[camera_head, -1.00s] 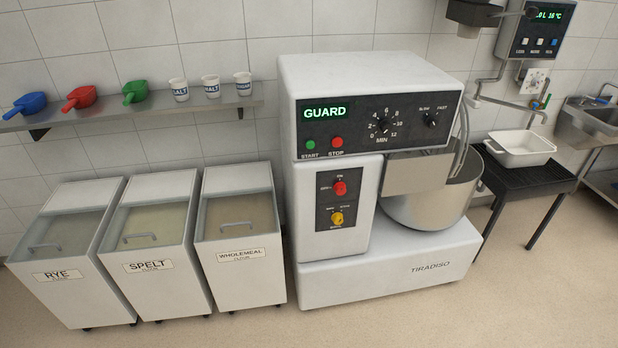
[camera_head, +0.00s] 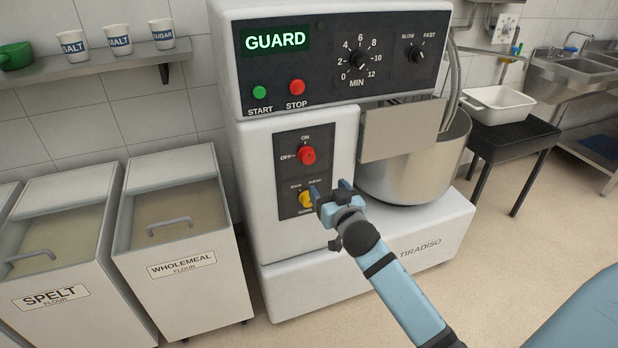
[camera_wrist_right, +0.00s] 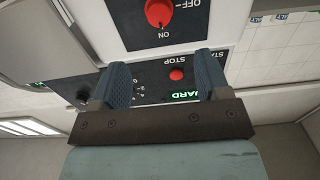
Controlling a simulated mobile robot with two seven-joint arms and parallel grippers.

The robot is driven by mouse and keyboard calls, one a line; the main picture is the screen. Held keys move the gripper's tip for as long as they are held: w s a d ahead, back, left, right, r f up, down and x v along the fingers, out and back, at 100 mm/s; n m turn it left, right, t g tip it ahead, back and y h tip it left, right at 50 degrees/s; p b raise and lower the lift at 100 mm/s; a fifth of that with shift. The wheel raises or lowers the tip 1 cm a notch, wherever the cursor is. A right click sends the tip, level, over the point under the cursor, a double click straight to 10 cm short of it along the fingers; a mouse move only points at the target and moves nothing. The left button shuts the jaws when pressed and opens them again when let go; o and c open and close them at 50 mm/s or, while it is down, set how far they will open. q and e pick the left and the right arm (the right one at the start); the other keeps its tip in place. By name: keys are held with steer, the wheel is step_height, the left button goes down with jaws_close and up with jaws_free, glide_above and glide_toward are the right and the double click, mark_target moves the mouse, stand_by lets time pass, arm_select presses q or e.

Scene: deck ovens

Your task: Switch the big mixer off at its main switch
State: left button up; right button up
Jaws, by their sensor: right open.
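The big mixer (camera_head: 300,225) stands in the middle of the head view, its display (camera_head: 276,40) lit with GUARD. Its red main switch knob (camera_head: 306,155) sits on a dark panel, with ON above it and OFF to its left. In the right wrist view, upside down, the red knob (camera_wrist_right: 159,12) shows a pale mark toward ON. My right gripper (camera_head: 330,190) is open and empty, in front of the panel's lower right, below the red knob. Its fingers (camera_wrist_right: 165,62) are apart in the wrist view. My left gripper is out of view.
A yellow knob (camera_head: 306,199) lies just below the red one, partly behind my right finger. Green START (camera_head: 259,93) and red STOP (camera_head: 297,87) buttons are above. The steel bowl (camera_head: 415,165) is to the right, flour bins (camera_head: 185,255) to the left.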

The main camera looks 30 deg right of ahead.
mark_target(309, 160)
steer(key=b+x, duration=0.1)
steer(key=x, duration=1.3)
steer(key=shift+d, duration=0.15)
steer(key=shift+c, duration=0.4)
steer(key=c, duration=0.8)
